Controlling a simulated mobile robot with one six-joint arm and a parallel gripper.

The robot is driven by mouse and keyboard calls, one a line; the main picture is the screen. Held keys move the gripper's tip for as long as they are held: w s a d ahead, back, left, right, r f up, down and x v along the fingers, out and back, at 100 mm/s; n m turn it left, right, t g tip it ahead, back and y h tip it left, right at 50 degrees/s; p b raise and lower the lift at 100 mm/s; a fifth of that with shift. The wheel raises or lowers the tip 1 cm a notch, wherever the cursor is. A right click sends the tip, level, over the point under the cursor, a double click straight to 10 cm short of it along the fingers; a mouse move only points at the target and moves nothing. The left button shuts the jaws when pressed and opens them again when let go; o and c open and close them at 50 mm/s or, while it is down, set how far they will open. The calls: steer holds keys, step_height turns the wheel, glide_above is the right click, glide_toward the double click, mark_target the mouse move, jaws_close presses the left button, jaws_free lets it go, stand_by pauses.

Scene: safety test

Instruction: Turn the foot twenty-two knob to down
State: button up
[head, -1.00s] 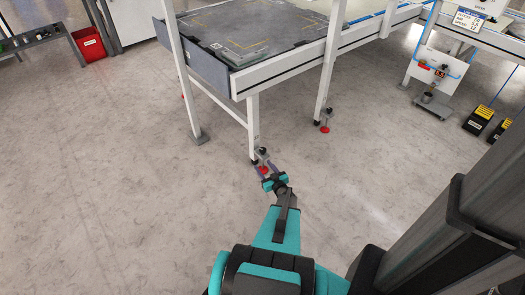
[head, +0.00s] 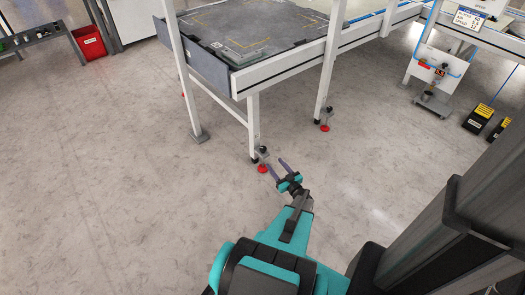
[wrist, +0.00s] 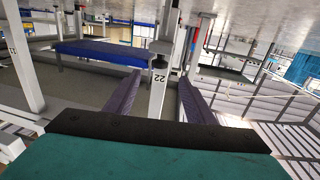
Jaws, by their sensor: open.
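Foot twenty-two (head: 263,158) is at the bottom of the near white table leg, with a black knob (head: 262,149) on top and a red pad (head: 262,169) at the floor. In the wrist view the label 22 (wrist: 160,79) shows on the leg, with the dark knob (wrist: 160,63) beside it. My gripper (head: 276,164) is open and empty, its two purple fingers just right of the foot and apart from it. In the wrist view the knob appears between the fingers, beyond their tips. The direction the knob points is too small to tell.
A second foot with a red pad (head: 325,128) stands to the right. A white leg with a grey base (head: 200,137) stands to the left. The tabletop (head: 285,75) overhangs the feet. The floor (head: 120,200) around my arm is clear.

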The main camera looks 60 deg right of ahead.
mark_target(263, 150)
steer(key=b+x, duration=0.2)
steer(key=x, duration=1.1)
steer(key=shift+w+d, duration=0.1)
steer(key=shift+w, duration=0.05)
steer(key=c, duration=0.9)
steer(key=shift+a, duration=0.2)
steer(key=shift+c, duration=0.6)
steer(key=shift+d, duration=0.1)
steer(key=shift+c, duration=0.2)
